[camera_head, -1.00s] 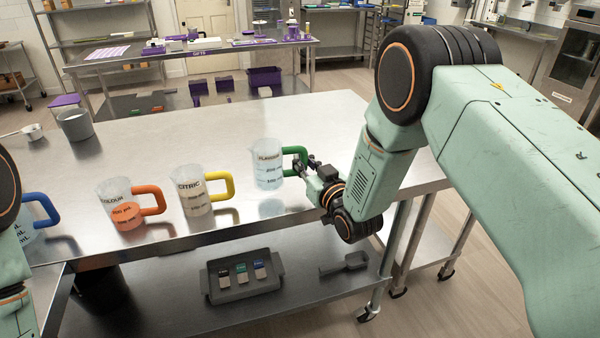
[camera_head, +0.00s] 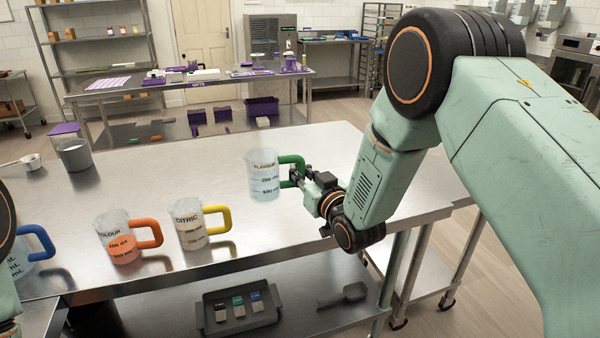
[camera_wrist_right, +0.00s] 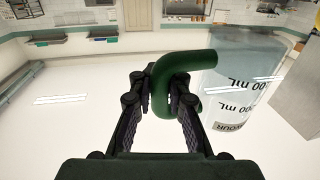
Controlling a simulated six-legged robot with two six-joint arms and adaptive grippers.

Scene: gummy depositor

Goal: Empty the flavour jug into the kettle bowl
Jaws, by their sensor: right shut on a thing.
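The flavour jug (camera_head: 264,183) is clear, with a green handle (camera_head: 291,160) and pale liquid inside. My right gripper (camera_head: 297,178) is shut on that handle and holds the jug nearly upright, a little above the steel table (camera_head: 330,150). In the right wrist view, the two fingers (camera_wrist_right: 168,95) close around the green handle (camera_wrist_right: 185,70), with the jug (camera_wrist_right: 245,80) to the right. I cannot make out a kettle bowl in these views. Only part of my left arm shows at the left edge; its gripper is out of view.
The citric jug (camera_head: 190,228) with yellow handle, the colour jug (camera_head: 120,243) with orange handle, and a blue-handled jug (camera_head: 28,250) stand left along the front edge. A grey pot (camera_head: 74,155) stands at the back left. The table behind the jugs is clear.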

